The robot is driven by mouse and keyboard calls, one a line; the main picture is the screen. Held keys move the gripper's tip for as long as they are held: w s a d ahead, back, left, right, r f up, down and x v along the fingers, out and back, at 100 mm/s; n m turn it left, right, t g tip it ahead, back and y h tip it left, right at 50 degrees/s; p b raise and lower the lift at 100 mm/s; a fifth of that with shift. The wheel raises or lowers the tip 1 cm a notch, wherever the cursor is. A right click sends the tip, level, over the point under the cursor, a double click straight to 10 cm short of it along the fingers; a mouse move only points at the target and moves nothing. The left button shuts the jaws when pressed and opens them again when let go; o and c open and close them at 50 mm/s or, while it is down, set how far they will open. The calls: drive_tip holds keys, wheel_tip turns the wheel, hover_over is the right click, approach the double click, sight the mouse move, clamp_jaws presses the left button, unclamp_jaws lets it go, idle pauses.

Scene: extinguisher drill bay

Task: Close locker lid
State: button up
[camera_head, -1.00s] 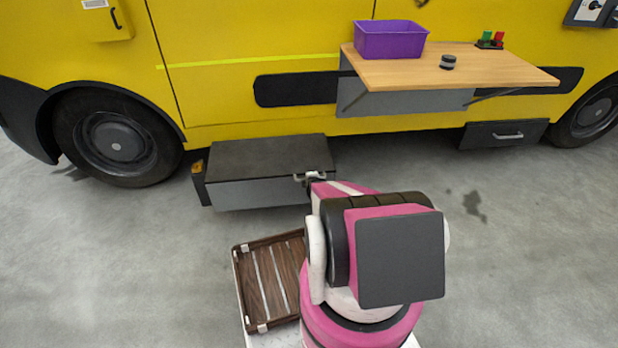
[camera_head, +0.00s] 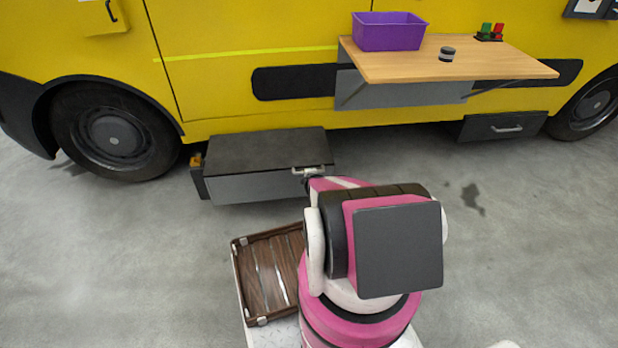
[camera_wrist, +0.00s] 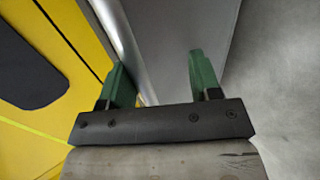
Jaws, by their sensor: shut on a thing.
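The locker is a low grey box with a dark flat top (camera_head: 262,151) and a lighter grey front (camera_head: 255,188), sticking out below the yellow vehicle. The head view does not show clearly whether its lid is fully down. My gripper (camera_head: 308,170) is at the box's front right top corner, shut on the locker there, with its fingers tiny in this view. In the wrist view my gripper (camera_wrist: 160,76) has its green fingers apart, either side of a grey panel (camera_wrist: 180,40) with a bright metal edge (camera_wrist: 116,35). What touches the finger pads is hidden.
A wooden fold-out table (camera_head: 500,68) juts from the vehicle, holding a purple bin (camera_head: 388,33) and a small dark round object (camera_head: 447,54). A drawer (camera_head: 500,127) is at the right, a wheel (camera_head: 113,135) at the left. A brown slatted crate (camera_head: 255,285) is beside my arm.

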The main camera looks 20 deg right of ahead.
drive_tip(key=shift+s+f, duration=0.1)
drive_tip(key=shift+f, duration=0.1)
drive_tip(key=v, duration=1.1)
drive_tip(key=shift+r, duration=0.15)
drive_tip(key=s+a+r+m+g+y, duration=0.1)
drive_tip(key=s+a+r+m+g, duration=0.2)
drive_tip(key=a+r+m+g, duration=0.2)
drive_tip(key=s+a+r+m+g+y, duration=0.1)
drive_tip(key=s+a+r+m+g, duration=0.2)
drive_tip(key=a+r+m+g, duration=0.3)
drive_tip(key=shift+a+r+m, duration=0.75)
drive_tip(key=shift+r+m, duration=1.65)
drive_tip(key=shift+r, duration=0.8)
